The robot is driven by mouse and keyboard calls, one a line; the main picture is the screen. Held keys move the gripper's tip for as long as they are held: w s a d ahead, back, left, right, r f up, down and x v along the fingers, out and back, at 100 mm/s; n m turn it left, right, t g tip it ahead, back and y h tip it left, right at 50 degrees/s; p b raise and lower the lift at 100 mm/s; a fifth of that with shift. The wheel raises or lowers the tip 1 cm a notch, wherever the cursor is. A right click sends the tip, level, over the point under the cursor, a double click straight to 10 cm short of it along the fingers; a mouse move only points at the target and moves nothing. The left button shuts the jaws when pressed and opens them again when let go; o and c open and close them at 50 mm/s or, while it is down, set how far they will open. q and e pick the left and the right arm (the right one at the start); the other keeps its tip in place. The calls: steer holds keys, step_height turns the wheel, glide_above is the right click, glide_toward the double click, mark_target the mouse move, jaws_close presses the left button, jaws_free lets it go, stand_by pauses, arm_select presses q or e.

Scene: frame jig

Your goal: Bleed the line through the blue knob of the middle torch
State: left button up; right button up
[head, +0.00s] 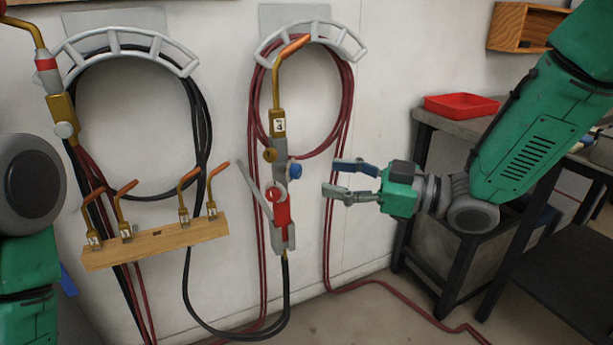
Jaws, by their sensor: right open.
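The middle torch (280,187) hangs upright in front of the wall, with a copper tip at its top, a grey body and a red part lower down. Its blue knob (294,171) sticks out on the right side of the body. A brass knob (270,155) sits on the left side, a little higher. My right gripper (334,178) is open and empty, to the right of the blue knob and apart from it, with its fingers pointing left toward the torch. My left gripper is out of view; only part of my left arm shows at the left edge.
Dark red hose loops hang from a grey hanger (310,30) behind the torch. Another torch (62,105) hangs at the left. A wooden rack (155,244) holds several spare tips. A bench with a red tray (461,105) stands at right. Hose lies on the floor.

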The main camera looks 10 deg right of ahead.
mark_target(300, 171)
steer(key=x, duration=0.6)
steer(key=shift+a+b, duration=0.25)
steer(key=shift+b, duration=0.15)
jaws_close()
